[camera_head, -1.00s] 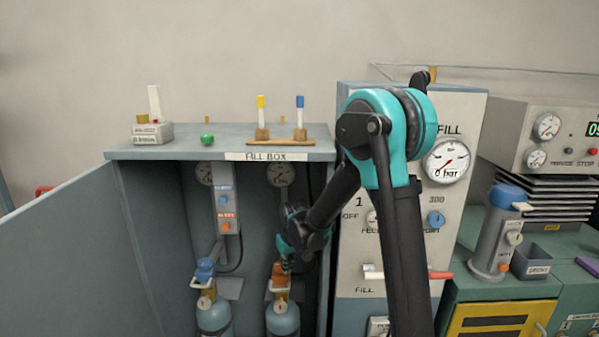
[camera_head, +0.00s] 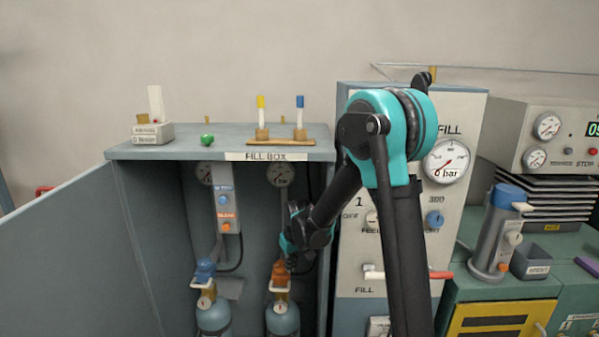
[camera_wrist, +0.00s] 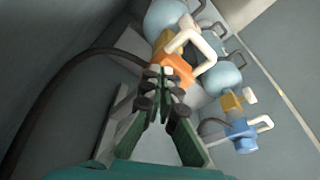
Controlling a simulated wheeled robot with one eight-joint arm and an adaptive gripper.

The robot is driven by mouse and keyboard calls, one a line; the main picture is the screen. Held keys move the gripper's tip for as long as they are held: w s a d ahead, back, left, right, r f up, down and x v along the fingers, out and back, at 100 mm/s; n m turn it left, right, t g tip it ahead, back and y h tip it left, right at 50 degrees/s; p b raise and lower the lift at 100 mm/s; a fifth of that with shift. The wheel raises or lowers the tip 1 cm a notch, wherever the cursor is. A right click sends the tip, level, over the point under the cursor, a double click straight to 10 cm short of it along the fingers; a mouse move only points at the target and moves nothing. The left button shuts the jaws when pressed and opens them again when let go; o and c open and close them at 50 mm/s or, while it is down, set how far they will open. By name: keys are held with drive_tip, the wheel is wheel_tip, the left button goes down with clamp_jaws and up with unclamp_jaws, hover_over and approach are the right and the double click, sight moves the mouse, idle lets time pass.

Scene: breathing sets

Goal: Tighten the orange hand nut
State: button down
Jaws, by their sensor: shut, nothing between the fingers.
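The orange hand nut (camera_head: 279,269) sits on top of the right-hand blue cylinder (camera_head: 282,320) inside the fill box. In the wrist view the orange nut (camera_wrist: 178,70) is just beyond the fingertips, beside a pale bent handle. My gripper (camera_head: 290,263) is beside and slightly above the nut in the head view. In the wrist view its green fingers (camera_wrist: 165,88) converge with dark pads, shut and empty. The fingertips overlap the nut's near edge in that view; I cannot tell whether they touch it.
A second cylinder (camera_head: 213,318) with a blue nut (camera_head: 205,268) stands to the left. A dark hose (camera_wrist: 62,83) curves beside the gripper. The box's side walls and the fill panel (camera_head: 365,290) at right bound the space. The open door (camera_head: 70,260) is at left.

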drive_tip(key=shift+s+d, duration=0.15)
drive_tip(key=shift+d, duration=0.05)
drive_tip(key=w+v, duration=0.1)
drive_tip(key=v, duration=0.4)
drive_tip(key=shift+a+r, duration=0.2)
drive_tip(key=shift+r, duration=0.35)
drive_tip(key=shift+s, duration=0.15)
